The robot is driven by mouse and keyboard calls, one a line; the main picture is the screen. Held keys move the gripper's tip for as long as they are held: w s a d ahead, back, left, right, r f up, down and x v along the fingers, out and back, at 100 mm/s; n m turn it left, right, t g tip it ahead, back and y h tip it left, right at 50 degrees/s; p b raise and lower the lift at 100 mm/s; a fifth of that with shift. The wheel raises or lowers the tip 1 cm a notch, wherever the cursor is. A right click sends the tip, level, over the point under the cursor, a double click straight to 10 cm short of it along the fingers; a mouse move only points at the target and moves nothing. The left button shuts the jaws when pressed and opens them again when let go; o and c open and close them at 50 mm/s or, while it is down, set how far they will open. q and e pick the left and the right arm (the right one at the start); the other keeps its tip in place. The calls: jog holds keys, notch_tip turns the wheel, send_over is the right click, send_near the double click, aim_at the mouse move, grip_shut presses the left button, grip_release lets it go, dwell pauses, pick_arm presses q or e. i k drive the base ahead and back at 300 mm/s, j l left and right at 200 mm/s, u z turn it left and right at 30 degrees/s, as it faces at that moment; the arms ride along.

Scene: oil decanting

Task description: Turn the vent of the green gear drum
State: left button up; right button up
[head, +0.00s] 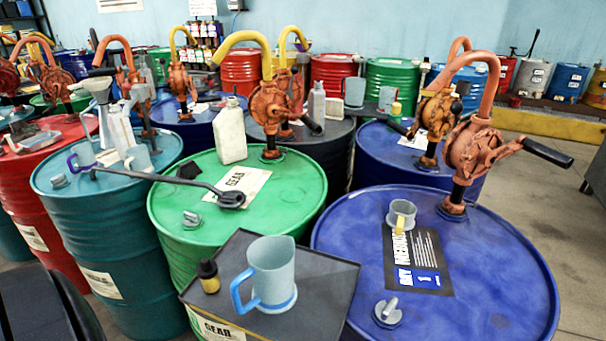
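The green gear drum (285,190) stands in the middle, with a GEAR label (237,185) on its top. Its vent (192,220), a small grey cap with an upright tab, sits near the front left of the lid. A white jug (231,135) and a rusty red hand pump (270,110) with a yellow spout stand at the back of the lid. Neither of my grippers shows in the head view.
A dark stand (325,275) in front holds a blue-handled measuring jug (270,272) and a small black-and-yellow bottle (209,276). A blue drum (480,270) with pump, cup and similar vent (387,313) is right. A teal drum (110,220) is left. More drums crowd behind.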

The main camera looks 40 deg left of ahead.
aim_at(194, 218)
jog(key=u, duration=1.6)
